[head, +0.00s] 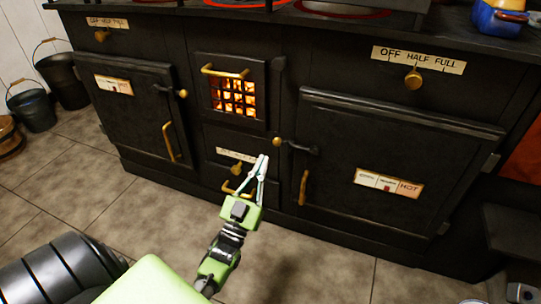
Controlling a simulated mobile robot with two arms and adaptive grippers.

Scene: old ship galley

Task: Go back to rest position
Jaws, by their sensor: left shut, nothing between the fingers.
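My left gripper (261,163) shows near the middle of the head view, on a green and black arm. Its thin pale fingers point up and are closed together with nothing between them. It is in front of the lower middle of a black stove (240,110), and the picture does not show any contact with it. My right gripper is not in view.
The stove has a left oven door (135,120), a glowing barred firebox (233,95) and a right oven door (385,150), all shut. Dark buckets (33,108) stand at the left. A blue and yellow pot (498,18) sits on top. Tiled floor (65,180) is clear in front.

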